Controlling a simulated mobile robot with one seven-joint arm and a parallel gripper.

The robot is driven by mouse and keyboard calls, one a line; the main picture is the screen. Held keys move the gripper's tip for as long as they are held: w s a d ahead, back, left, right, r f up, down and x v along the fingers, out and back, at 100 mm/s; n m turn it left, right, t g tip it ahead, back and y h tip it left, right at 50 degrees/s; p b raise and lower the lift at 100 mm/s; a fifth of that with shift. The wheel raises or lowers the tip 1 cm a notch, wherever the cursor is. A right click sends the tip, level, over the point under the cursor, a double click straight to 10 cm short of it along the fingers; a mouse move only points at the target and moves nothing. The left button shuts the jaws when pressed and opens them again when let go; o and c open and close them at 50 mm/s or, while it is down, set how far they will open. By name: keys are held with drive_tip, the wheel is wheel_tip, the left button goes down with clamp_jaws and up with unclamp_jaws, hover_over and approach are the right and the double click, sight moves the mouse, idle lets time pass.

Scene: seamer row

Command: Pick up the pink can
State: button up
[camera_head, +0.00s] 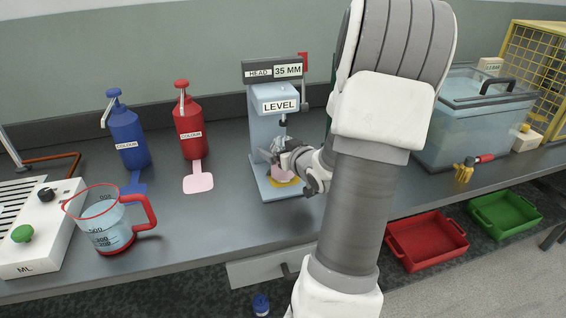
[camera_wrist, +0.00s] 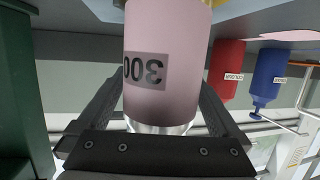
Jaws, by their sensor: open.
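The pink can (camera_head: 284,176) stands on the yellow disc of the light blue LEVEL machine (camera_head: 267,125), partly hidden by my gripper (camera_head: 277,155). In the wrist view, which is upside down, the pink can (camera_wrist: 165,45) fills the middle, with an inverted "300" label and a silvery end. The open fingers of my gripper (camera_wrist: 158,88) lie on either side of the can. I cannot tell whether either finger touches it.
A blue bottle (camera_head: 128,137) and a red bottle (camera_head: 190,130) stand left of the machine. A measuring jug (camera_head: 112,232) with a red handle is at the front left. A water tank (camera_head: 470,125) stands right. Red (camera_head: 428,240) and green (camera_head: 505,213) trays lie below the bench.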

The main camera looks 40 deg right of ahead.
clamp_jaws()
idle(0.5)
